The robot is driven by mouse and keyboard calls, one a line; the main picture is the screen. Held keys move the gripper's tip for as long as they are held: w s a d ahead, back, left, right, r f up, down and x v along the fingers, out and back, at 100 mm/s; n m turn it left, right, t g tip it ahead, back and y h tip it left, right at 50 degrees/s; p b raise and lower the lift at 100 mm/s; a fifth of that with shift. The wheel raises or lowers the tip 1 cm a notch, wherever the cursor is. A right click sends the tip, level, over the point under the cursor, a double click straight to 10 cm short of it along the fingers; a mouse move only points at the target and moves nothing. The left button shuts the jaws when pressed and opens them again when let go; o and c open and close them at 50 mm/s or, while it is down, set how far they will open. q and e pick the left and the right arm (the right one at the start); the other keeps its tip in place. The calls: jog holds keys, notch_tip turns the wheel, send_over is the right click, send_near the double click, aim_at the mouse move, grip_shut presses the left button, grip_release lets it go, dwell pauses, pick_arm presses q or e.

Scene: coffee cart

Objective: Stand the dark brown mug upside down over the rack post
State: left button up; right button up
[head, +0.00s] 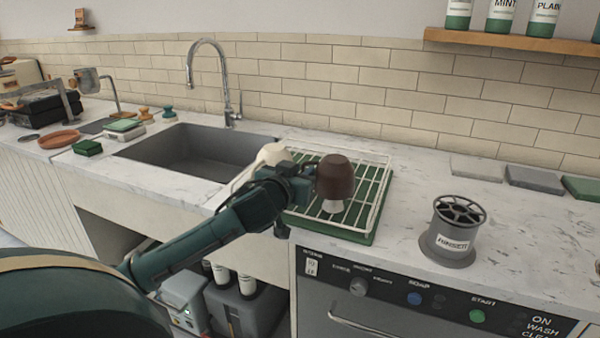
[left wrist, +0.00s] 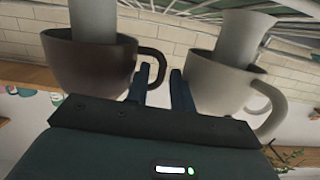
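The dark brown mug (head: 335,176) is upside down over a pale rack post (head: 332,206), whose lower part shows beneath its rim. In the left wrist view, which is turned over, the post (left wrist: 93,32) runs into the mouth of the brown mug (left wrist: 90,68). My left gripper (head: 306,183) is beside the mug on its handle side. Its two fingers (left wrist: 160,88) are apart, with the mug's handle (left wrist: 152,62) close to them and partly behind the left one. I cannot tell if they touch it. My right gripper is not in view.
A cream mug (head: 272,154) sits on another post, close by my left gripper. The white wire rack (head: 384,180) stands on a green tray (head: 376,222). The sink (head: 190,150) is to the left. A grey rinser (head: 456,232) stands on the counter to the right.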

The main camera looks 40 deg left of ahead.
pick_arm(q)
jog(key=shift+o, duration=0.8)
jog(key=shift+s+f, duration=0.1)
jog(key=v, duration=1.3)
